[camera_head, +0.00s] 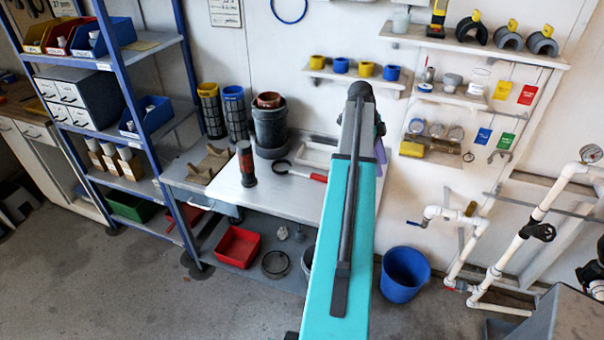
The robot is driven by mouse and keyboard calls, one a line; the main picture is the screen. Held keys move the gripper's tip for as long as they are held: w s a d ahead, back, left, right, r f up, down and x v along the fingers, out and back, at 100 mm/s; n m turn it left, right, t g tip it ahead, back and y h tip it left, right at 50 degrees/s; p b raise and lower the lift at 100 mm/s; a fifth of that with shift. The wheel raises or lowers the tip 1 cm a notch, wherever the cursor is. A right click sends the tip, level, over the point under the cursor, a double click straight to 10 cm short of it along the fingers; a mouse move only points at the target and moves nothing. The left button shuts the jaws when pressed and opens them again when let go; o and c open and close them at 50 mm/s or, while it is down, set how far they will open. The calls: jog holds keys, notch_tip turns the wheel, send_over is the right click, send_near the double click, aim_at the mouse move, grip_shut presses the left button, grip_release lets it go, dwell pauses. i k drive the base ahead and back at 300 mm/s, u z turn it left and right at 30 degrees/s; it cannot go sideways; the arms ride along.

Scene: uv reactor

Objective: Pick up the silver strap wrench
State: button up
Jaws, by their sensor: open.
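A tool with a black loop and a red handle (318,178) lies on the white bench top, left of my arm. Its shape fits a strap wrench, with a short pale section between loop and handle. I cannot make out a plainly silver one. The right end of the handle lies close to the edge of my teal arm in the picture. My arm runs up the middle of the view and covers the right part of the bench. My gripper does not show.
A red bin (237,246) sits on the lower shelf. A blue bucket (405,276) and white pipes (500,265) are at right. The front floor is clear.

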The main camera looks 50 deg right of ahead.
aim_at(293, 170)
jog(key=z, duration=0.05)
jog(key=i, duration=1.2)
